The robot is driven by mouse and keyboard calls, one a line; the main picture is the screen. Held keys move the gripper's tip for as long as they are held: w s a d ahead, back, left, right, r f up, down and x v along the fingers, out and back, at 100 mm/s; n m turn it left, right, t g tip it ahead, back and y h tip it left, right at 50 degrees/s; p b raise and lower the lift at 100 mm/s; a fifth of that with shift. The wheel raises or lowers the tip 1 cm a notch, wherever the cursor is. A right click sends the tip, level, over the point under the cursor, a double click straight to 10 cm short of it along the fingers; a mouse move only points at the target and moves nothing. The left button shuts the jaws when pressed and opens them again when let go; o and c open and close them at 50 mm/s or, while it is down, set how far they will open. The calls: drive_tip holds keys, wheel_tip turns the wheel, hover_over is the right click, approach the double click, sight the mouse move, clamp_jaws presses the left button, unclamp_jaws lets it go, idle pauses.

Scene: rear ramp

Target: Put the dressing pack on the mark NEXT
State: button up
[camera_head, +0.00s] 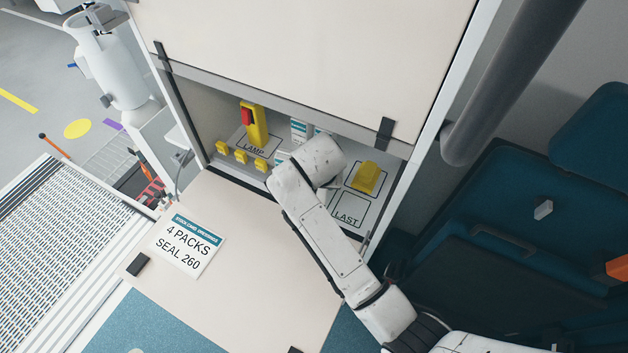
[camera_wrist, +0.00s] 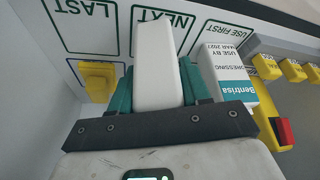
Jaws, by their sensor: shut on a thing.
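My gripper (camera_wrist: 157,82) is shut on a plain white dressing pack (camera_wrist: 154,58), held between its two teal fingers. The held pack is over the outlined NEXT mark (camera_wrist: 165,20) and covers part of it; I cannot tell whether it touches the shelf. A second pack (camera_wrist: 227,70), white and teal with printing, stands beside it at the USE FIRST mark (camera_wrist: 222,28). That pack shows partly in the head view (camera_head: 298,128), behind my arm. The LAST mark (camera_wrist: 80,14) is bare.
A yellow block (camera_head: 367,177) sits just behind the LAST mark. A yellow lamp with a red part (camera_head: 254,124) stands on the LAMP mark, with several small yellow pieces (camera_head: 240,157) in front. A stock card (camera_head: 187,246) lies on the pale surface before the compartment.

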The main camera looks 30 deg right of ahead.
drive_tip(key=shift+w+d+f, duration=0.4)
drive_tip(key=shift+w+d, duration=0.05)
drive_tip(key=shift+w, duration=0.2)
drive_tip(key=shift+f, duration=0.2)
drive_tip(key=shift+f, duration=0.25)
drive_tip(key=o, duration=1.1)
drive_tip(key=shift+r, duration=0.1)
drive_tip(key=shift+r, duration=0.3)
drive_tip(key=shift+s+a+r, duration=0.1)
drive_tip(key=shift+a+r, duration=0.05)
drive_tip(key=shift+r, duration=0.15)
drive_tip(key=s+a, duration=0.2)
drive_tip(key=s, duration=0.1)
drive_tip(key=s+a, duration=0.2)
drive_tip(key=s, duration=0.2)
drive_tip(key=s+a+b, duration=0.1)
drive_tip(key=s+a, duration=0.1)
drive_tip(key=s, duration=0.1)
drive_tip(key=shift+s+a+r, duration=0.1)
drive_tip(key=shift+s+a, duration=0.05)
drive_tip(key=shift+s, duration=0.05)
